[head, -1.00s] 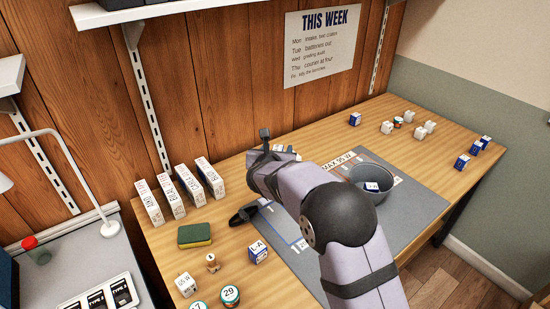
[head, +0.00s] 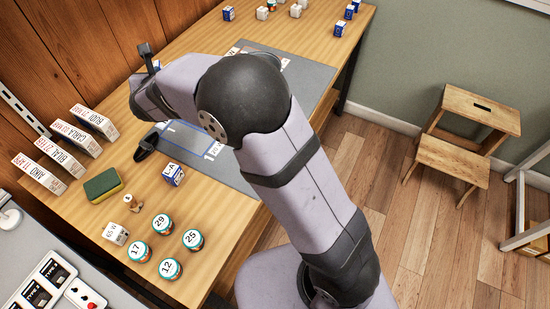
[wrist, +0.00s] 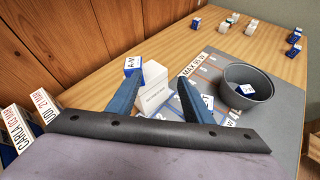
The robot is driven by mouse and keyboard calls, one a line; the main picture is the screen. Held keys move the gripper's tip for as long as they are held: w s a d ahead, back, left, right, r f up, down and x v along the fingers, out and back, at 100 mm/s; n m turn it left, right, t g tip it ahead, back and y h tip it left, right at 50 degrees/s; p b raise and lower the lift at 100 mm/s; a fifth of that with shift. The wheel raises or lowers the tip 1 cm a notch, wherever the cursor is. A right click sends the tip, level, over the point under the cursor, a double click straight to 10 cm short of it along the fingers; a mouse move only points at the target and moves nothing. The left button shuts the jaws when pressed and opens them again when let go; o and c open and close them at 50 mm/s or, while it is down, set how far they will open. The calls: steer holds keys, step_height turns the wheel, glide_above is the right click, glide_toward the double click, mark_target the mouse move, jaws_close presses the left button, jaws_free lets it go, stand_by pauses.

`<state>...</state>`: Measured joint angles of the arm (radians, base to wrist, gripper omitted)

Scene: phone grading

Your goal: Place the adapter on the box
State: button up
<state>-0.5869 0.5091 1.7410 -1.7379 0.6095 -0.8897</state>
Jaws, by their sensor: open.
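My gripper (head: 146,100) is open over the back of the table, left of the arm's elbow; the wrist view shows its two blue fingers (wrist: 160,82) spread. A white box (wrist: 153,84) with small print stands between or just beyond the fingers; I cannot tell whether they touch it. A blue-and-white cube (wrist: 133,65) stands directly behind its left side. I cannot tell for certain which item is the adapter; a small white block marked 65 W (head: 116,235) lies at the table's near left. In the head view the white box is hidden behind my arm.
A grey bowl (wrist: 232,98) holding a blue-and-white cube stands right on the grey mat (head: 238,180). Several upright labelled boxes (head: 72,148), a sponge (head: 103,184), an L-A cube (head: 173,174) and numbered jars (head: 161,224) stand left. More cubes (wrist: 255,28) stand at the far end.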

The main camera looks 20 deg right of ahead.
steer(key=s+d+f+m+g+h, duration=0.2)
steer(key=s+d+f+m+g, duration=0.2)
steer(key=s+d+m, duration=0.55)
steer(key=s+d+f+m+g+h, duration=0.1)
steer(key=s+d+f+m+g, duration=0.25)
steer(key=s+d+m, duration=0.6)
steer(key=s+d+f+m+g+y, duration=0.1)
steer(key=s+f+m+g+y, duration=0.1)
steer(key=s+m, duration=0.5)
steer(key=s+d+f+m+g+y, duration=0.2)
steer(key=s+f+m+g, duration=0.1)
steer(key=s+m, duration=0.4)
steer(key=s, duration=0.3)
steer(key=shift+s, duration=0.3)
steer(key=shift+r, duration=0.1)
step_height(320, 180, up, 8)
steer(key=p, duration=0.7)
steer(key=shift+f+p, duration=0.2)
steer(key=shift+p, duration=0.2)
